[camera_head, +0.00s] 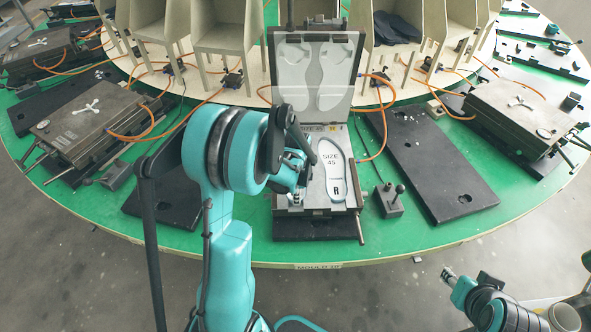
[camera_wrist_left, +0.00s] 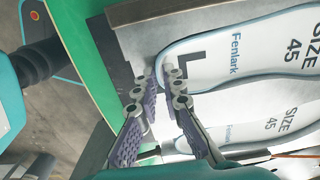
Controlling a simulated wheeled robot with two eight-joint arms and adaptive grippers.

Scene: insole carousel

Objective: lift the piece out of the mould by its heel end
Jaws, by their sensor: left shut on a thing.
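The open mould (camera_head: 287,200) stands on the green table with its lid (camera_head: 340,62) raised behind it. In it lies a white insole marked SIZE 45 and R (camera_head: 334,172); part of it shows in the left wrist view (camera_wrist_left: 285,122). The left insole, marked L, Fenlark and SIZE 45 (camera_wrist_left: 262,50), is mostly hidden by my arm in the head view. My left gripper (camera_wrist_left: 163,76) is shut on its heel edge. I cannot tell whether the heel is raised off the mould. My right gripper (camera_head: 450,275) is at the lower right, away from the table; its jaws are unclear.
Closed moulds (camera_head: 85,125) (camera_head: 520,108) stand to either side on the round green table (camera_head: 400,235). A black plate (camera_head: 430,165) and a small lever box (camera_head: 389,200) lie right of the mould. Orange hoses (camera_head: 385,125) run nearby. Beige bins (camera_head: 225,35) stand behind.

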